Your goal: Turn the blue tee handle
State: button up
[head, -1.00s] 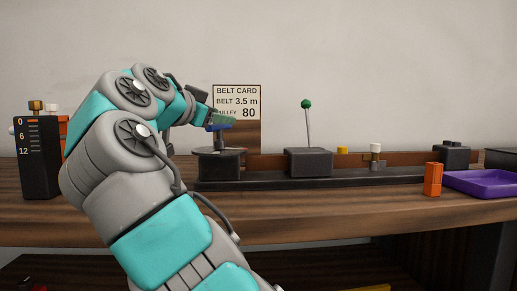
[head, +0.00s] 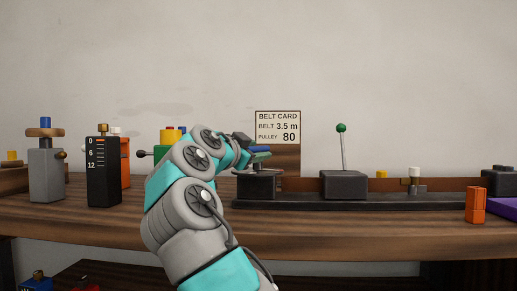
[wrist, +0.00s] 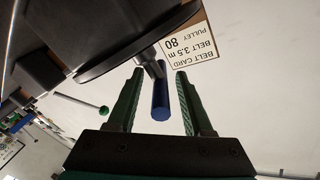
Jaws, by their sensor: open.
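The blue tee handle (wrist: 161,100) is a short blue bar on a grey stem below a dark round disc in the upside-down wrist view. My gripper (wrist: 159,74) is open, with its two green fingers on either side of the bar. A gap shows between the bar and each finger. In the head view, the blue bar (head: 261,149) shows small above the dark disc-topped block, beside my green fingers. My arm partly hides this spot.
A belt card (head: 278,128) stands behind. A dark block with a green-knobbed lever (head: 341,128) is to the right, then an orange block (head: 475,204). At left are a black scale block (head: 104,170) and a grey post (head: 46,175) with a blue-topped knob.

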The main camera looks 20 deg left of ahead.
jog(key=shift+w, duration=0.65)
grip_shut()
